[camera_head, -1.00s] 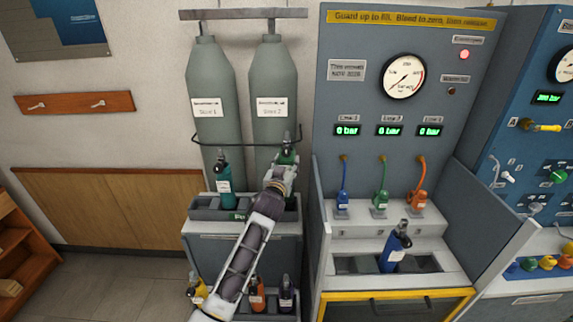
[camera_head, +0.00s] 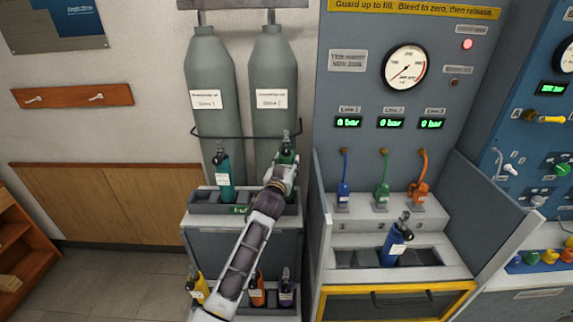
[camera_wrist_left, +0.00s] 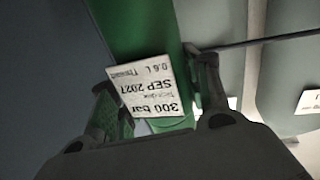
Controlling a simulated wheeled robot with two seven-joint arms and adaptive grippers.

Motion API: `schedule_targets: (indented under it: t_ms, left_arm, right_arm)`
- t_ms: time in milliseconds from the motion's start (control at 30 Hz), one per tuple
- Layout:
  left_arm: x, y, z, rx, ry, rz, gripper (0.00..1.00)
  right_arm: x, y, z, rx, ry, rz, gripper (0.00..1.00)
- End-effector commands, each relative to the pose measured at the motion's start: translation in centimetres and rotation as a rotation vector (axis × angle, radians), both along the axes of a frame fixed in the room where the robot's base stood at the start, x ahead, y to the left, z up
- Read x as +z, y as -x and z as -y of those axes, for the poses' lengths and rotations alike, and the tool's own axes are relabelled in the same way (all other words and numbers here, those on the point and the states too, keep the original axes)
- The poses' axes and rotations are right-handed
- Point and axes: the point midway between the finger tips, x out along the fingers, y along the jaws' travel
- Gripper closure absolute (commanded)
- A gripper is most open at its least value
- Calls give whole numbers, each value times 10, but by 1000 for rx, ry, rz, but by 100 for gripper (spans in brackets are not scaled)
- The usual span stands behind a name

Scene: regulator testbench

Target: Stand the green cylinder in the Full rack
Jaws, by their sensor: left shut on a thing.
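My left gripper (camera_head: 282,172) is shut on the green cylinder (camera_head: 287,156) at the right part of the Full rack (camera_head: 216,208). In the head view the gripper hides most of the cylinder, and its base and the slot below it are hidden. Only its dark valve and green shoulder show above the gripper. In the left wrist view the green cylinder (camera_wrist_left: 140,35) lies between the fingers, with a white label reading 300 bar, SEP 2027. A teal cylinder (camera_head: 223,178) stands in the rack's left part. My right gripper is not in view.
Two tall grey tanks (camera_head: 212,95) with a dark rail (camera_head: 240,137) stand behind the rack. Yellow, orange (camera_head: 257,290) and purple cylinders stand on a lower shelf. A blue cylinder (camera_head: 397,245) leans in the test bay, beside a grey side panel (camera_head: 321,215).

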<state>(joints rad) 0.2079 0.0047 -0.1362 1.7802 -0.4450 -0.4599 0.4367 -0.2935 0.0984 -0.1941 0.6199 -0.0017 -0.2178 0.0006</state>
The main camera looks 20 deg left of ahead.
Motion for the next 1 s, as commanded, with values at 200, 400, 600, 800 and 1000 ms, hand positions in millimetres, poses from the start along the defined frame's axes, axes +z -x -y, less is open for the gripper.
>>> schedule_targets:
  t_ms: [200,400,600,800,1000]
  left_arm:
    - [5,0,0,-1,0,9,86]
    - [4,0,0,-1,0,9,86]
    - [3,0,0,-1,0,9,86]
    - [1,0,0,-1,0,9,86]
    - [-1,0,0,-1,0,9,86]
  right_arm:
    - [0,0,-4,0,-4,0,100]
    - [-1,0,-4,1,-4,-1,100]
    - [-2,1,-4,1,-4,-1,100]
    - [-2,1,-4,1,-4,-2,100]
    - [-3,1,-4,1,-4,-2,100]
